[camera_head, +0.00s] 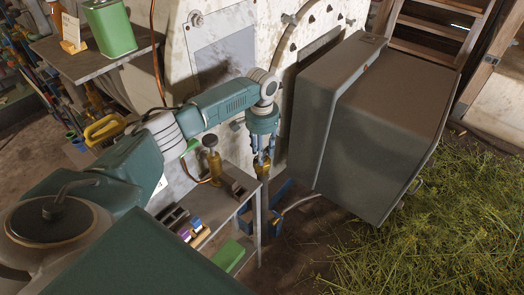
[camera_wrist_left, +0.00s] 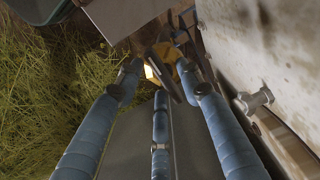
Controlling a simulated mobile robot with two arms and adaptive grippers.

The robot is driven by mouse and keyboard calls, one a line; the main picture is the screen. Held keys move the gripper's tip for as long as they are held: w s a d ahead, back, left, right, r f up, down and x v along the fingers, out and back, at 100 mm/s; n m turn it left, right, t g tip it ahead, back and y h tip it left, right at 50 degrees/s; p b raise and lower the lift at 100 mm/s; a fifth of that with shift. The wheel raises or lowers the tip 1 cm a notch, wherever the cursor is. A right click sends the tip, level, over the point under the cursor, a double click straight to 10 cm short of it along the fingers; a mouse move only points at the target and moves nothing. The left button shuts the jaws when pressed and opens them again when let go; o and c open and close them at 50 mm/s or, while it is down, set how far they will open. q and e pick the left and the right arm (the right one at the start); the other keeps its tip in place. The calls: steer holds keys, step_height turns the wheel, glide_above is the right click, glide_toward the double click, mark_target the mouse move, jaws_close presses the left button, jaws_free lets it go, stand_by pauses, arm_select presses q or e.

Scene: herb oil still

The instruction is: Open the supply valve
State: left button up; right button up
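The valve (camera_head: 261,165) is a small brass-yellow fitting low beside the end of the metal shelf. In the left wrist view the yellow valve (camera_wrist_left: 165,52) lies just beyond the fingertips, with a dark flat lever (camera_wrist_left: 168,82) reaching back between them. My left gripper (camera_head: 262,153) points down over the valve, its blue fingers on either side of it. The fingers also show spread in the left wrist view (camera_wrist_left: 162,85). I cannot tell whether any finger touches the lever. The fingers partly hide the valve in the head view. My right gripper is not in view.
A large grey box (camera_head: 375,130) stands close right of the gripper. A metal shelf (camera_head: 240,215) with small items is at its left. A whitewashed wall (camera_head: 235,50) is behind. A green canister (camera_head: 110,28) stands on a side table. Grass (camera_head: 440,230) lies at right.

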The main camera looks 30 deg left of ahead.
arm_select(q)
jaws_close()
steer(key=shift+m, duration=0.4)
steer(key=m+p, duration=0.1)
steer(key=m, duration=0.1)
steer(key=shift+a+r+m+p, duration=0.1)
steer(key=shift+m+p, duration=0.25)
steer(key=shift+m, duration=0.05)
steer(key=m, duration=0.3)
steer(key=shift+a+m+p, duration=0.1)
steer(key=shift+m+p, duration=0.2)
steer(key=shift+p, duration=0.1)
steer(key=m, duration=0.5)
steer(key=shift+a, duration=0.2)
steer(key=m, duration=0.6)
steer(key=shift+w+a, duration=0.15)
steer(key=shift+w, duration=0.05)
steer(key=shift+m, duration=0.3)
